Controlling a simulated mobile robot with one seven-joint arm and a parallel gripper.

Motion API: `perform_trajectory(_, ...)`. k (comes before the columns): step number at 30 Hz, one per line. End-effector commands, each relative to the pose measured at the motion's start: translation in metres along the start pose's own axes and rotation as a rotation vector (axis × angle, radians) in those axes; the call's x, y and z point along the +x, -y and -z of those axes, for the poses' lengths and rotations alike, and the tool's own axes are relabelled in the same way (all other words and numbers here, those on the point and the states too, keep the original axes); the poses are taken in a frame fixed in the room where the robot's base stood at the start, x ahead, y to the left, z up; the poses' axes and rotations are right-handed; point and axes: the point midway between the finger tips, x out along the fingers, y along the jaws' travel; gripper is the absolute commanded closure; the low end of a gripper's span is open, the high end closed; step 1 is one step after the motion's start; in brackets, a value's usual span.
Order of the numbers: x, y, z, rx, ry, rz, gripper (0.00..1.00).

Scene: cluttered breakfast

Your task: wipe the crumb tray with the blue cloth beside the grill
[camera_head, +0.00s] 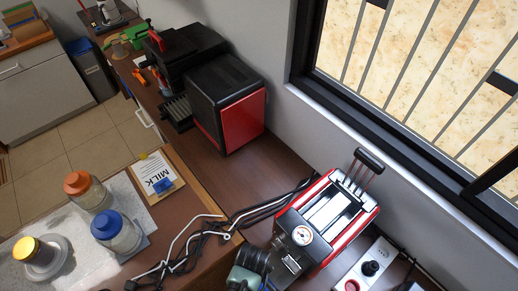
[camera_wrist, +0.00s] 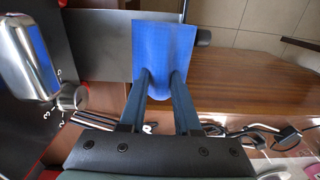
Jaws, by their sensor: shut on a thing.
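In the wrist view, the blue cloth (camera_wrist: 163,45) is a flat, upright-looking sheet between the two fingers of my gripper (camera_wrist: 160,80). The fingers are closed on its lower part. Behind and left of the cloth is a flat grey metal plate (camera_wrist: 100,45), which looks like the crumb tray; whether the cloth touches it I cannot tell. In the head view, the red and black grill (camera_head: 318,222), with a round dial and a black handle, stands on the counter by the window. My arm shows at its lower left, and the cloth is not clearly visible there.
A black and red machine (camera_head: 228,105) stands farther back on the counter. Loose black cables (camera_head: 195,240) lie left of the grill. Jars with orange (camera_head: 78,184) and blue (camera_head: 106,225) lids stand at left. A power strip (camera_head: 368,268) lies at lower right.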

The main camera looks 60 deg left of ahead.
Motion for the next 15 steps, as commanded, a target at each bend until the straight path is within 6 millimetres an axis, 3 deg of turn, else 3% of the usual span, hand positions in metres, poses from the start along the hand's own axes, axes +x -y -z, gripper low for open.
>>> perform_trajectory(15, -0.0007, 0.0069, 0.0000, 0.000, 0.000, 0.000, 1.00)
